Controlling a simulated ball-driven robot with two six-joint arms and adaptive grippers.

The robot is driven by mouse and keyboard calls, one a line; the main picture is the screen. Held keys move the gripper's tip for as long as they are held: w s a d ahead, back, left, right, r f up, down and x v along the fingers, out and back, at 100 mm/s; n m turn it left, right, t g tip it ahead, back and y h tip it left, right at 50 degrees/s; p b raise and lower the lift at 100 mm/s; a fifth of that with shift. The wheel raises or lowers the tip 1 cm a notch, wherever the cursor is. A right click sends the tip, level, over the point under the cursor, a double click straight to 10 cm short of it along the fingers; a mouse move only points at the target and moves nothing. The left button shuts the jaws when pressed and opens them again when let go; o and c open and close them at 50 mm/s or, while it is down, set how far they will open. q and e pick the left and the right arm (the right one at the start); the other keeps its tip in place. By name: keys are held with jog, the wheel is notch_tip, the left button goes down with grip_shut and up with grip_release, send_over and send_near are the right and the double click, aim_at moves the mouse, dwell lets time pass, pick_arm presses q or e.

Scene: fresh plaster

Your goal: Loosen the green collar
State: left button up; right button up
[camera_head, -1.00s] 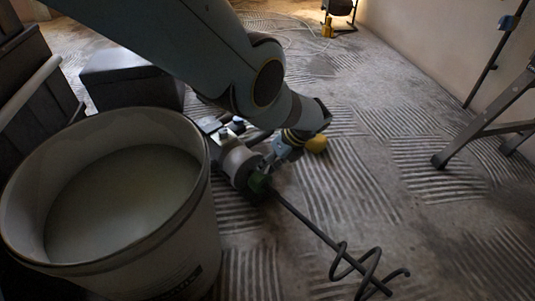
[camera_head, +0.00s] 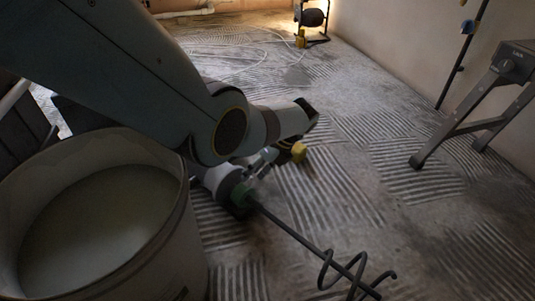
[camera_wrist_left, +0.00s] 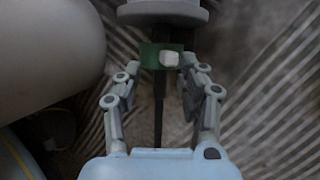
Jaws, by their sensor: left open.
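The green collar (camera_head: 240,195) sits on a mixer lying on the floor, between its pale round body (camera_head: 222,178) and its dark shaft (camera_head: 290,235). The shaft ends in a spiral paddle (camera_head: 345,272). In the left wrist view the collar (camera_wrist_left: 150,57), with a whitish block on it, is just ahead of my left gripper's fingertips (camera_wrist_left: 161,82). The two fingers stand apart on either side of the shaft (camera_wrist_left: 158,112). They do not visibly grip the collar. In the head view my left gripper (camera_head: 258,168) is partly hidden by its arm. My right gripper is out of view.
A large bucket of pale liquid (camera_head: 180,245) stands at the left, close to the mixer. A yellow part (camera_head: 299,152) shows beyond the gripper. A trestle leg (camera_head: 440,137) stands at the right. A cable (camera_head: 235,50) lies at the back. The ridged floor between is clear.

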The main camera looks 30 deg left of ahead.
pick_arm(q)
jog(key=v, duration=0.8)
